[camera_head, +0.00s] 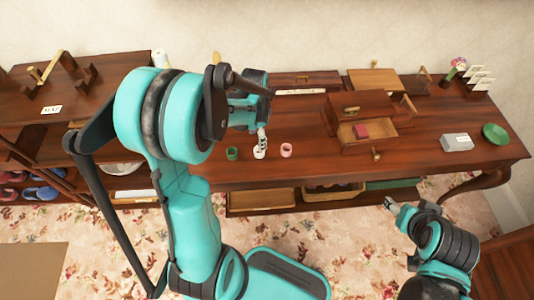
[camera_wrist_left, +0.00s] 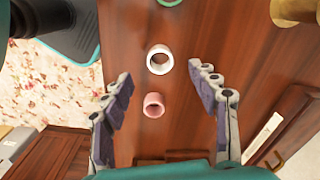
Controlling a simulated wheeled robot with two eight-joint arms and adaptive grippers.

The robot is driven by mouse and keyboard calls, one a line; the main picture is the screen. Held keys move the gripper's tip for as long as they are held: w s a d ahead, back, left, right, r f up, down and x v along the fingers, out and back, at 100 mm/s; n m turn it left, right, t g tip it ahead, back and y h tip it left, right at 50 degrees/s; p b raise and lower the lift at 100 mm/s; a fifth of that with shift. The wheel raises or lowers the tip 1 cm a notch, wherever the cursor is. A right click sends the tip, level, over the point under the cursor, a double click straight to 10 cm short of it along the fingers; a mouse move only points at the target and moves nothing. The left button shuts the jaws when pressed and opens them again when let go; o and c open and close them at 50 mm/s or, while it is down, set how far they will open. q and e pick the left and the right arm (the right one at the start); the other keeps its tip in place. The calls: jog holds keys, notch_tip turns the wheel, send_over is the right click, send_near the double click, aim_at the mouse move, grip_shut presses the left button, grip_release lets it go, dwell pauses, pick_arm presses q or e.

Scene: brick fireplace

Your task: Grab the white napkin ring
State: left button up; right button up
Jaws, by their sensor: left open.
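The white napkin ring (camera_head: 259,153) stands on the dark wooden table between a green ring (camera_head: 232,154) and a pink ring (camera_head: 286,150). In the left wrist view the white ring (camera_wrist_left: 160,59) shows its open top, with the pink ring (camera_wrist_left: 154,105) below it and part of the green ring (camera_wrist_left: 169,2) at the top edge. My left gripper (camera_head: 262,135) is above the table close to the white ring. In the left wrist view its fingers (camera_wrist_left: 164,84) are spread wide and empty. My right gripper (camera_head: 390,203) is low at the right, away from the table top; its jaws are too small to judge.
A small wooden box with an open drawer (camera_head: 382,129) holding a pink item stands right of the rings. A grey box (camera_head: 457,142) and a green dish (camera_head: 495,134) sit at the table's right end. The table top between the drawer and grey box looks clear.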

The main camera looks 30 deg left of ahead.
pick_arm(q)
notch_tip(320, 180, down, 3)
jog(key=shift+w+d+b, duration=0.1)
jog(key=shift+d+b, duration=0.05)
jog(key=shift+b, duration=0.45)
notch_tip(320, 180, down, 5)
jog(key=b, duration=0.2)
jog(key=shift+w+b, duration=0.1)
jog(key=shift+b, duration=0.2)
jog(key=shift+r, duration=0.1)
jog(key=shift+c, duration=1.3)
jog(key=c, duration=1)
